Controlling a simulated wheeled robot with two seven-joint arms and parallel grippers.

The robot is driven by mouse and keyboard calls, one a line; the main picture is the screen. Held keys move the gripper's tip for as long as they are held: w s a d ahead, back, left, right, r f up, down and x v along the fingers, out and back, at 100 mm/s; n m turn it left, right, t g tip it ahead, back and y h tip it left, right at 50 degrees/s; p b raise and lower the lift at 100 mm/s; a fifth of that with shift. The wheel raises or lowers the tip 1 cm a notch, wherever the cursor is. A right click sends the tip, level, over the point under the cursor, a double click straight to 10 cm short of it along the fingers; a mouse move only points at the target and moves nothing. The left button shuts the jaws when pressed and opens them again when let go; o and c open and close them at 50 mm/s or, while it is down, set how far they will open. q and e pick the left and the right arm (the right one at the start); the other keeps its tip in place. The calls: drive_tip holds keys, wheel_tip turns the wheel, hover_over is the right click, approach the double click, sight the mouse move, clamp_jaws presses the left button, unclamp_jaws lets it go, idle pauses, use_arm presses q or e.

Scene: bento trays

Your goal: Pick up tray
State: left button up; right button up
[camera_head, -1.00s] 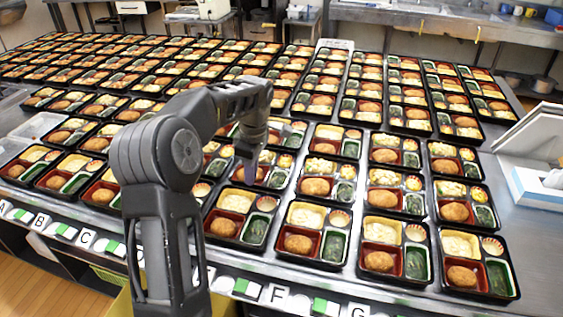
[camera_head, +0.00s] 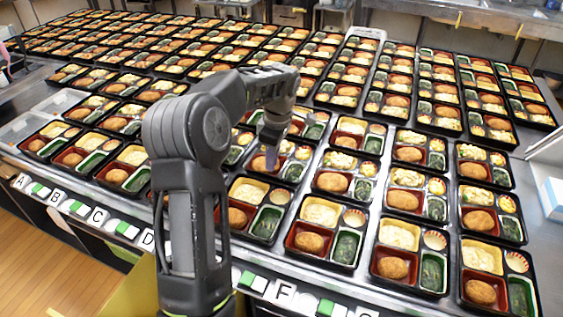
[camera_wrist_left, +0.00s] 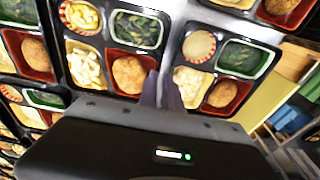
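Several black bento trays lie in rows, each with fried patty, greens, a small cup and a pale side dish in red and green compartments. One front-row tray (camera_head: 262,241) sits just in front of my left gripper (camera_head: 271,158), partly hidden by my arm. The gripper points down over a second-row tray. In the left wrist view, its two fingers (camera_wrist_left: 161,90) are close together, with nothing seen between them, near the border between two trays. Whether they touch a tray cannot be told. My right gripper is not in view.
Trays fill most of the metal table. Lettered labels and green-white markers (camera_head: 250,280) line its front edge. A white box (camera_head: 551,197) stands at the right edge. Metal counters stand at the back. Wooden floor shows at the lower left.

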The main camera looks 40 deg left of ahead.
use_arm(q)
drive_tip(key=shift+f+p, duration=0.35)
drive_tip(key=shift+f, duration=0.15)
drive_tip(key=f, duration=0.2)
drive_tip(key=f+p, duration=0.1)
drive_tip(key=f, duration=0.1)
drive_tip(key=shift+a+f, duration=0.1)
drive_tip(key=shift+a, duration=0.25)
clamp_jaws()
idle(1.4)
